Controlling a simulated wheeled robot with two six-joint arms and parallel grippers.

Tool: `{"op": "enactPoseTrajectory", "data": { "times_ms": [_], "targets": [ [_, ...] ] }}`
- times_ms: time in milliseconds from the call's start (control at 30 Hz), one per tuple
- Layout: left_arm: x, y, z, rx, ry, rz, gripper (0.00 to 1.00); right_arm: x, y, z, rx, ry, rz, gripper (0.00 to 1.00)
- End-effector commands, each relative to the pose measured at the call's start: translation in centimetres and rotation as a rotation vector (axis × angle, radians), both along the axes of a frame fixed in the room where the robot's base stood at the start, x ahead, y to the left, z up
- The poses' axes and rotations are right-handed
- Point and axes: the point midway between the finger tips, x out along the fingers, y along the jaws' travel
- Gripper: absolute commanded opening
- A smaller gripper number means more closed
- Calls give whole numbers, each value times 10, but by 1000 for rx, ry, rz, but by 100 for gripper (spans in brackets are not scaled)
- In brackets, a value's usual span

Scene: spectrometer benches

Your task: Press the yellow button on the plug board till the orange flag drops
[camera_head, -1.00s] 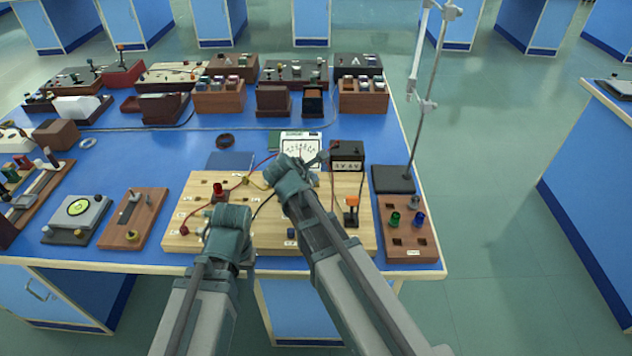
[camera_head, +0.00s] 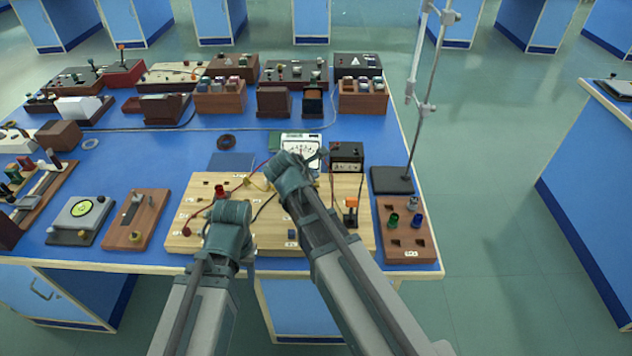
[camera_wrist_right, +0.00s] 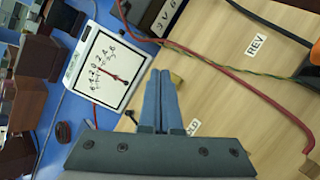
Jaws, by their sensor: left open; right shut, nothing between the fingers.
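The plug board (camera_head: 187,237) is a pale wooden board at the front of the blue bench. An orange flag (camera_head: 351,202) stands raised on its right part. My right gripper (camera_head: 301,160) is over the board's far part; in the right wrist view its fingers (camera_wrist_right: 162,74) are shut and empty. A small yellow piece, apparently the button (camera_wrist_right: 177,78), shows right beside the fingertips, partly hidden; contact cannot be told. A "REV" label lies to its right, and another label is half covered by the gripper. My left gripper (camera_head: 229,213) is over the board's left part, its fingers hidden.
A white meter (camera_head: 300,143) and a black battery box (camera_head: 346,156) stand behind the board. Red and black leads cross the board. A stand with a dark base (camera_head: 392,180) and a brown socket block (camera_head: 406,240) are to the right.

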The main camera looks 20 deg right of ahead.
Motion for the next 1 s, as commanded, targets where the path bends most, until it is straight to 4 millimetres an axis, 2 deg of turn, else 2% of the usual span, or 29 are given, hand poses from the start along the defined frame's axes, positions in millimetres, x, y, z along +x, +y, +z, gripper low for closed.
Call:
{"op": "enactPoseTrajectory", "data": {
  "times_ms": [467, 1000],
  "targets": [
    [0, 0, 47, 0, 0, 0, 50, 0, 0, 47, 0, 0, 0, 0],
    [0, 0, 47, 0, 0, 0, 50, 0, 0, 47, 0, 0, 0, 0]
  ]
}}
